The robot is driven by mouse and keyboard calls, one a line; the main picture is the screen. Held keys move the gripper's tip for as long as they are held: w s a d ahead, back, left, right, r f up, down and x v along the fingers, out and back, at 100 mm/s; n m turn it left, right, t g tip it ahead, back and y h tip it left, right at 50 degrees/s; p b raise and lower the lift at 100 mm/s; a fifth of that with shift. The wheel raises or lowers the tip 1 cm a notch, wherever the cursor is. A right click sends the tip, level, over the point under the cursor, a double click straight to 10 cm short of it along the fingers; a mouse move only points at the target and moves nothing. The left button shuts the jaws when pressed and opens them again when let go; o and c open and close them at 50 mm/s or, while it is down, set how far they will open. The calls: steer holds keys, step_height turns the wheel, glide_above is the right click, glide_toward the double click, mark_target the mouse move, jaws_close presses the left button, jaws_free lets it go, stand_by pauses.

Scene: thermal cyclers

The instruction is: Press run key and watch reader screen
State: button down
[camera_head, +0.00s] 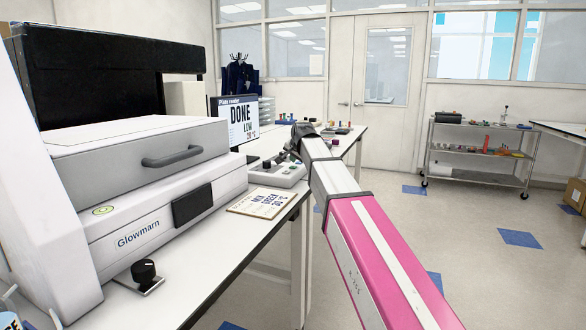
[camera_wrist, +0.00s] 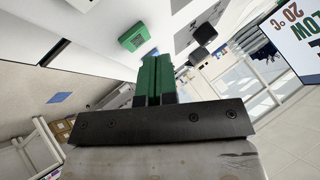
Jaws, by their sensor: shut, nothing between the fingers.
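The reader screen (camera_head: 240,121) stands on the bench beyond the white instrument. It reads "Plate reader", "DONE", "LOW" and "20 °C". Part of it also shows sideways at the right of the wrist view (camera_wrist: 297,42). A low pale key unit (camera_head: 277,173) sits on the bench in front of the screen. My gripper (camera_wrist: 156,62) has green fingers, shut together with nothing between them. In the head view the arm's end hangs over the key unit and partly hides it. A green, key-like block (camera_wrist: 137,33) lies beyond the fingertips, apart from them; I cannot tell its label.
A printed card (camera_head: 262,202) and a black knob (camera_head: 144,272) lie along the front. A metal cart (camera_head: 478,151) stands at the back right. The floor to the right is open.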

steer(key=shift+f, duration=0.15)
steer(key=shift+f, duration=0.2)
steer(key=shift+f, duration=0.4)
stand_by(0.7)
steer(key=shift+r, duration=0.8)
steer(key=shift+r, duration=2.55)
